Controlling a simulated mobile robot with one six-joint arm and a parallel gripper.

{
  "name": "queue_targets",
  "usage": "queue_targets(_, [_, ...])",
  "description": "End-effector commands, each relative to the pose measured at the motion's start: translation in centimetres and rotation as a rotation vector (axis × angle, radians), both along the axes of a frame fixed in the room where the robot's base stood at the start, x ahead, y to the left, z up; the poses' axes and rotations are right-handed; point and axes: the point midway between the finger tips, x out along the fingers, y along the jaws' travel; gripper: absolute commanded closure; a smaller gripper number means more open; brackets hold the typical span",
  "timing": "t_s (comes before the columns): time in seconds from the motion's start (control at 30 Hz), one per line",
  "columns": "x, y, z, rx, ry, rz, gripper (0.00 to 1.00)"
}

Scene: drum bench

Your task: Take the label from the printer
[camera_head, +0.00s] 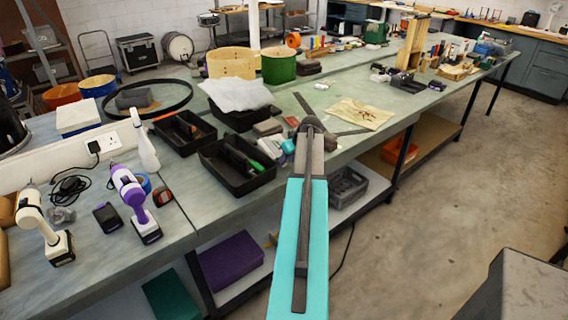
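My turquoise arm reaches forward from the bottom of the head view. Its dark end, with my gripper (311,126), is over the front edge of the long grey-green bench (340,97). I cannot make out a label or surely identify a label printer among the items on the bench. The arm's end hides a part of the bench top behind it.
Black trays (237,166) with tools stand left of my gripper. A purple drill (134,203) and a white drill (43,228) stand at the near left. A beige cloth (360,114) lies to the right. Clear floor (440,200) extends right of the bench; a grey block (520,290) is at lower right.

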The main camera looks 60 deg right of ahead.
Motion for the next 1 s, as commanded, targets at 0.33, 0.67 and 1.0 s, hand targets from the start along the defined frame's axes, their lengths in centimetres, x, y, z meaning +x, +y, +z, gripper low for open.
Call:
queue_targets(0.33, [1.1, -0.5, -2.0, 0.0, 0.0, 0.0, 0.7])
queue_targets(0.67, [1.4, -0.6, -2.5, 0.0, 0.0, -0.001, 0.7])
queue_targets(1.0, [1.3, -0.7, -2.5, 0.0, 0.0, -0.001, 0.89])
